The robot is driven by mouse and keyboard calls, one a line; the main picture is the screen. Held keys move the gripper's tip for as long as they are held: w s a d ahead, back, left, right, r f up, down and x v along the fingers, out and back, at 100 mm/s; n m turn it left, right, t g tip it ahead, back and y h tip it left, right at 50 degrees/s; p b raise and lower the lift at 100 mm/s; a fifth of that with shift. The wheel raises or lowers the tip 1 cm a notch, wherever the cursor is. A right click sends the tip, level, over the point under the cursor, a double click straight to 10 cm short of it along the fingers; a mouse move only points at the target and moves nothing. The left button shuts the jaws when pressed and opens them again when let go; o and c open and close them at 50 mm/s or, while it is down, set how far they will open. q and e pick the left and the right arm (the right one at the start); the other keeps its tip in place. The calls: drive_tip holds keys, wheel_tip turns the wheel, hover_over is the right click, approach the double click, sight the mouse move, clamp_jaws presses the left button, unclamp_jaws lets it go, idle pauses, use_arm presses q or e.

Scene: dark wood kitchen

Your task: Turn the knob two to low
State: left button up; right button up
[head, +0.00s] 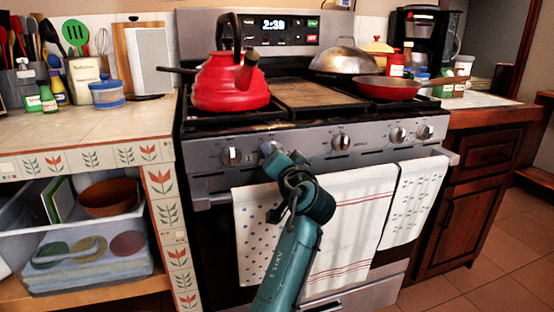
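The grey stove (300,155) has a row of round metal knobs along its front panel. The leftmost knob (231,156) shows clearly. The second knob from the left (268,148) is mostly hidden by my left gripper (276,152). This teal arm rises from the bottom middle, leaning right, then its dark wrist bends back left toward the panel. The gripper's tip is at or very near the second knob. I cannot tell whether it touches or grips the knob, and its fingers are too small to read. My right gripper is not in view.
A red kettle (228,84) stands on the left burner and a red pan (388,87) on the right. A tiled counter (80,132) adjoins the stove at left.

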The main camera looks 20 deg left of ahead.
use_arm(q)
drive_tip(key=shift+r, duration=0.1)
drive_tip(key=o, duration=0.9)
drive_tip(key=shift+o, duration=0.2)
